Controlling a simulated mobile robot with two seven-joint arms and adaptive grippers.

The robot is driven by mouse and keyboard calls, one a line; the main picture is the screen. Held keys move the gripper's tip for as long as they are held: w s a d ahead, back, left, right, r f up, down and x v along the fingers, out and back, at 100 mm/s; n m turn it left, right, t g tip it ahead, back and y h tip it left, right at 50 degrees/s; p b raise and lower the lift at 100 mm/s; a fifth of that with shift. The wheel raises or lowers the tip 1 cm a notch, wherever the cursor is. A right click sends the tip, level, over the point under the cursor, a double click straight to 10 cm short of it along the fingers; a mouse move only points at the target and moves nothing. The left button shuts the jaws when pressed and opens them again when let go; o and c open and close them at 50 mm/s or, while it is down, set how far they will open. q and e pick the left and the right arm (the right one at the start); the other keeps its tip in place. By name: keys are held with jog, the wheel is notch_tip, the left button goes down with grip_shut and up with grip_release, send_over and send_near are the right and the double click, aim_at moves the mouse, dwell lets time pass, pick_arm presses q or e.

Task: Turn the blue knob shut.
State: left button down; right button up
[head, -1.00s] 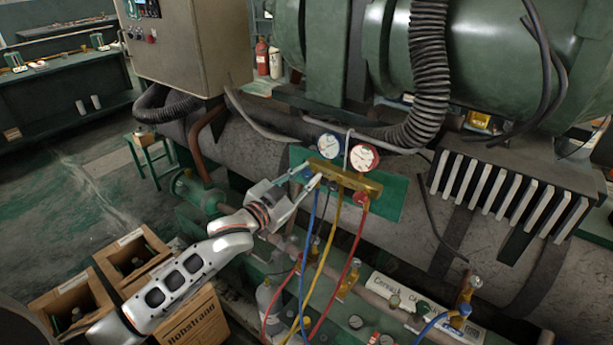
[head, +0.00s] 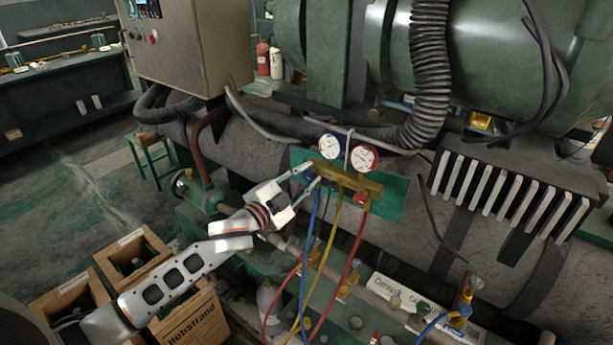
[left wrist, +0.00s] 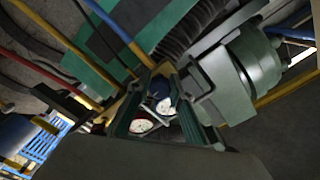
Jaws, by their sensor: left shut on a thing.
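The brass manifold (head: 345,177) is mounted on a green plate (head: 393,198) and carries a blue gauge (head: 331,147) and a red gauge (head: 364,158). The blue knob (head: 309,175) is at the manifold's left end, largely hidden by my fingers. My left gripper (head: 309,177) reaches in from the lower left and is shut on the blue knob, one finger on either side. My right gripper is not in view.
A red knob (head: 361,198) is at the manifold's right side. Blue (head: 311,232), yellow (head: 329,237) and red (head: 353,245) hoses hang below the manifold, the blue one close to my fingers. Wooden crates (head: 187,318) stand at lower left.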

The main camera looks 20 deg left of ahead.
pick_arm(q)
jog(key=c, duration=1.8)
grip_release()
jog(key=v, duration=1.2)
jog(key=s+f+n+g+y, duration=0.1)
jog(key=s+f+n+g, duration=0.1)
jog(key=s+f, duration=0.5)
jog(key=s+d+f+n+g+y, duration=0.1)
jog(key=s+f+n, duration=0.4)
jog(key=f, duration=1)
jog(key=s+f+n+g+y, duration=0.2)
jog(key=s+f+n+g, duration=0.1)
jog(key=s+f, duration=0.7)
jog(key=shift+s+d+f+g, duration=0.1)
jog(key=shift+d+f+g, duration=0.05)
jog(key=shift+f, duration=0.35)
jog(key=shift+s+d+f+g, duration=0.1)
jog(key=shift+d+f+g, duration=0.05)
jog(key=shift+f, duration=0.35)
